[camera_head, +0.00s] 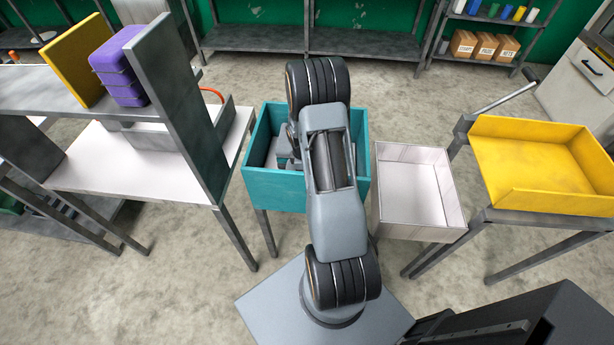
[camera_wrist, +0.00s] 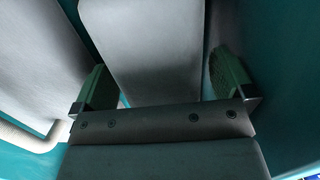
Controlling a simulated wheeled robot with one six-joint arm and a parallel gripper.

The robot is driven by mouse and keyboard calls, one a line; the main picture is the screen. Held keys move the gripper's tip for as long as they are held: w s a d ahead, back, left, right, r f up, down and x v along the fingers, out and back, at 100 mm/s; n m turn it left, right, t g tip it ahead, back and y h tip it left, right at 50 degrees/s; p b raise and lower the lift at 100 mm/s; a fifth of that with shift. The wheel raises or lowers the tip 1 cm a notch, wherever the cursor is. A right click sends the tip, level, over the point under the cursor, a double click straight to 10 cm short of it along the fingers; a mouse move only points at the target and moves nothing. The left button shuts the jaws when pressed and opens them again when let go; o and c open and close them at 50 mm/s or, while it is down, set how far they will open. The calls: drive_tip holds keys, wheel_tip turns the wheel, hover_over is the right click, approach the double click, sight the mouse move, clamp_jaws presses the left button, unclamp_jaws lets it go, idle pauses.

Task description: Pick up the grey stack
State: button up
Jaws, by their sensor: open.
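A grey slab-like piece (camera_wrist: 150,35), which looks like the grey stack, lies between the two green-padded fingers of my gripper (camera_wrist: 160,70) in the wrist view. The fingers are open, one on each side of it, with a visible gap at the left; I cannot tell whether either finger touches it. Another grey piece (camera_wrist: 35,55) lies to the left, outside the fingers. In the head view my arm reaches over the teal bin (camera_head: 277,190) and hides most of its inside, so the stack cannot be made out clearly there.
A white open tray (camera_head: 418,232) stands right of the teal bin, with a yellow tray (camera_head: 545,200) farther right. At left, a purple stack (camera_head: 118,68) and a yellow board (camera_head: 77,58) stand on a grey shelf beside a grey upright panel (camera_head: 178,90). Teal walls close around my gripper.

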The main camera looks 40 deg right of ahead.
drive_tip(key=shift+s+f, duration=0.1)
drive_tip(key=shift+f, duration=0.75)
drive_tip(key=c, duration=1)
drive_tip(key=shift+c, duration=0.5)
drive_tip(key=shift+r, duration=0.15)
